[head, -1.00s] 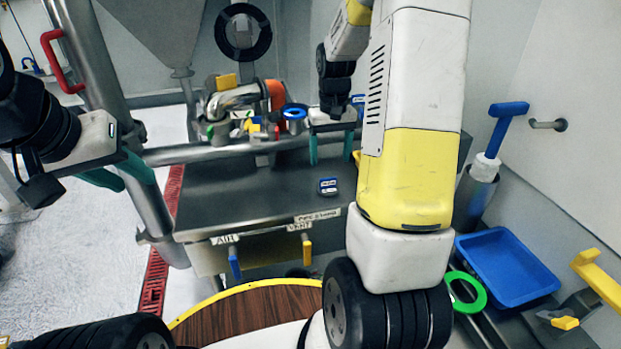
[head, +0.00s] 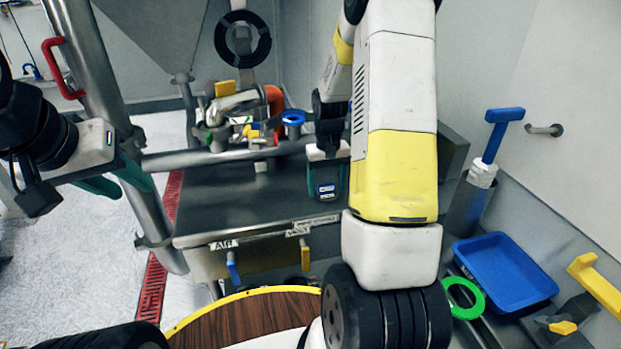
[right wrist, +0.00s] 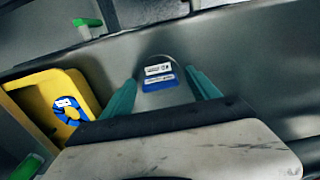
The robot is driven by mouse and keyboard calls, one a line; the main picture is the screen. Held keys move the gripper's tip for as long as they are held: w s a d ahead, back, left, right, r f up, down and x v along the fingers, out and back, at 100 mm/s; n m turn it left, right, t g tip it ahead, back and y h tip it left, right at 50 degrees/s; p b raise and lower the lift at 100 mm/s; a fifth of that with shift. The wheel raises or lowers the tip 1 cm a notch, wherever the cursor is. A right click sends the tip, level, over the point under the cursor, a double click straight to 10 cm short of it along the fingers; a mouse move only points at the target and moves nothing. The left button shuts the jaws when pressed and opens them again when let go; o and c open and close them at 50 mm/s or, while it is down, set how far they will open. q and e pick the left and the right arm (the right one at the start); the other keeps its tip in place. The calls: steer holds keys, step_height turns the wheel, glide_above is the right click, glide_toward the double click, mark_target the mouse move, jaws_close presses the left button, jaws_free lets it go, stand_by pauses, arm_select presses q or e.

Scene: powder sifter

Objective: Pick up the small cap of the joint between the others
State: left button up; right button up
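A small blue piece with white labels (head: 326,190) lies on the grey metal table; I cannot tell for sure whether it is the small cap. It also shows in the right wrist view (right wrist: 160,77), with a thin loop at its far side. My right gripper (head: 327,192) is open above the table. Its two teal fingers stand on either side of the blue piece, with a gap on each side. My left gripper (head: 136,188) is open and empty at the left, beside the steel post and away from the table.
In the right wrist view a yellow tray (right wrist: 35,93) holds a blue and white round part (right wrist: 66,109). Pipe fittings and a blue ring (head: 293,117) stand at the table's back. A blue tray (head: 503,270) and green ring (head: 463,298) lie right. The table's left part is clear.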

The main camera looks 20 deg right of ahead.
jaws_close()
steer(key=shift+r, duration=0.2)
